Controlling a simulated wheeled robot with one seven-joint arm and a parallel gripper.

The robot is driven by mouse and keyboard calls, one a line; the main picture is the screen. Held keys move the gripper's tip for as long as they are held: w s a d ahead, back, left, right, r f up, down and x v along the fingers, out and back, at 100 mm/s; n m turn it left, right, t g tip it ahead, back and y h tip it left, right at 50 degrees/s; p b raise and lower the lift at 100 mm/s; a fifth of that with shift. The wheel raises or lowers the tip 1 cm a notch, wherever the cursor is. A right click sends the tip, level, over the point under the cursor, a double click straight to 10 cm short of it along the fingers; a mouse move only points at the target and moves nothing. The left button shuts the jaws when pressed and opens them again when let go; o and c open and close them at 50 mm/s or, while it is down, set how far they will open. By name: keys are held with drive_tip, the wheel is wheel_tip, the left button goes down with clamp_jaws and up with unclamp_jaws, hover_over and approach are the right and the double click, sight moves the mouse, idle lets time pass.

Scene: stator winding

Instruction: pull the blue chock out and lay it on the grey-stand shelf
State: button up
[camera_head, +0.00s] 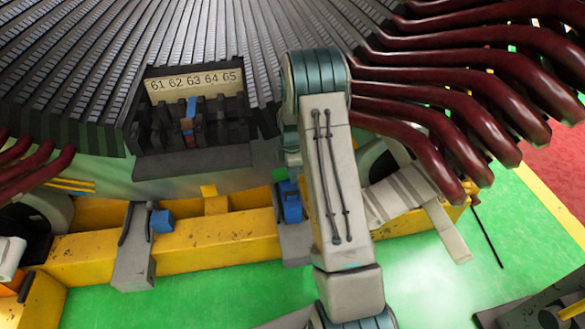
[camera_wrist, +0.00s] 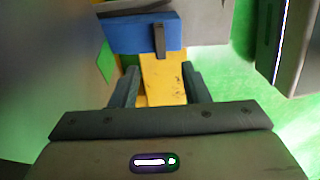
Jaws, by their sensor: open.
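In the wrist view a blue chock (camera_wrist: 145,35) lies ahead of my gripper (camera_wrist: 160,68), against a grey part, with a dark pin across its face. My two fingers are apart with nothing between them, and the chock is beyond their tips. In the head view one blue chock (camera_head: 290,203) sits by a grey stand (camera_head: 296,243) beside my arm. Another blue chock (camera_head: 161,221) sits by the left grey stand (camera_head: 133,262). I cannot tell for certain which chock the wrist view shows.
A yellow beam (camera_head: 215,244) runs below the stator. Dark red winding bars (camera_head: 440,105) crowd the right of my arm. A slot opening with a numbered plate (camera_head: 195,82) holds small dark pieces and a little blue one. Green floor (camera_head: 200,305) lies open in front.

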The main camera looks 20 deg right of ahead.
sight(292, 192)
wheel_tip(292, 192, down, 12)
drive_tip(key=b, duration=0.3)
drive_tip(key=shift+b, duration=0.3)
clamp_jaws()
